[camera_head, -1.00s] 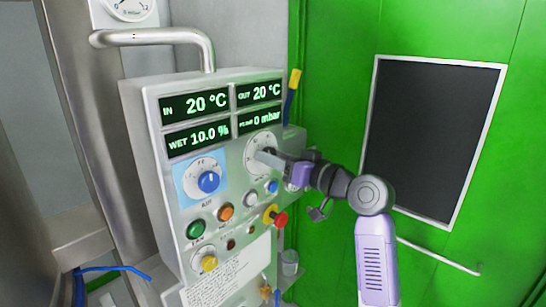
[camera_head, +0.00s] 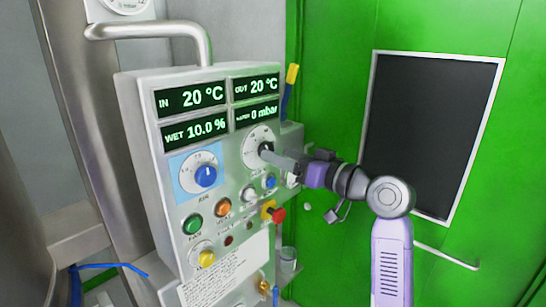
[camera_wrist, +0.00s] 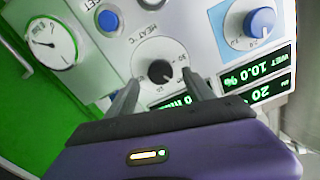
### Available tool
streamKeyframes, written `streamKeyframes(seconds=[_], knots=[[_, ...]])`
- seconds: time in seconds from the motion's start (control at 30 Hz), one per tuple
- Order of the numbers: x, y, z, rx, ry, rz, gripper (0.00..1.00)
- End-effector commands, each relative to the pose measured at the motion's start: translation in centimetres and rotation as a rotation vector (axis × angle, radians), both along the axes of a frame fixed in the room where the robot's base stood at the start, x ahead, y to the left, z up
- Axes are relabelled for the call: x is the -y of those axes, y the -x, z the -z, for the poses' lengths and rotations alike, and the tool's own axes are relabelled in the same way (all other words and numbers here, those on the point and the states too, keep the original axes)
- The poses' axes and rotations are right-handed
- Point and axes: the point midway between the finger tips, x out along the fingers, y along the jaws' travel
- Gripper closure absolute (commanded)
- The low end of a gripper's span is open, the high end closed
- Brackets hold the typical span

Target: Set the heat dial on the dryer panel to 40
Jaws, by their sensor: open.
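The heat dial shows in the wrist view as a black knob (camera_wrist: 160,71) on a white round scale, with the lettering HEAT °C beside it, upside down. In the head view its white scale (camera_head: 254,139) is on the right of the dryer panel (camera_head: 140,120), below the displays. My gripper (camera_wrist: 163,82) is open, with one finger on each side of the knob's line and no clear grip on it. In the head view my gripper (camera_head: 280,158) is in front of the dial and partly covers it. The dial's setting is too small to read.
A blue air knob (camera_head: 206,176) is left of the dial. Several buttons, including a red emergency knob (camera_head: 279,215), sit below. The displays read IN 20 °C, OUT 20 °C and WET 10.0 %. A bent pipe (camera_head: 150,31) is above; a green wall (camera_head: 335,60) stands right.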

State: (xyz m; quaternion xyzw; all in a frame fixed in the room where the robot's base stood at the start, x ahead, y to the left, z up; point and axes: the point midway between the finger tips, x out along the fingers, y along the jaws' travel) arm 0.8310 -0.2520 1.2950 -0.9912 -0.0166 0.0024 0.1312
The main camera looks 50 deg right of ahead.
Motion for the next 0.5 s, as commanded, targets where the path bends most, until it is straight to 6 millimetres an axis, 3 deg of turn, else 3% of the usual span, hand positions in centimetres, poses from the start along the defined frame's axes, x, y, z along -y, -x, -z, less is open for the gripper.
streamKeyframes(seconds=[0.2, 0.5], knots=[[0.1, 3.1, 0.2, 0.0, 0.0, 0.002, 0.39], [0.1, 4.0, 0.0, -0.001, 0.0, 0.0, 0.39]])
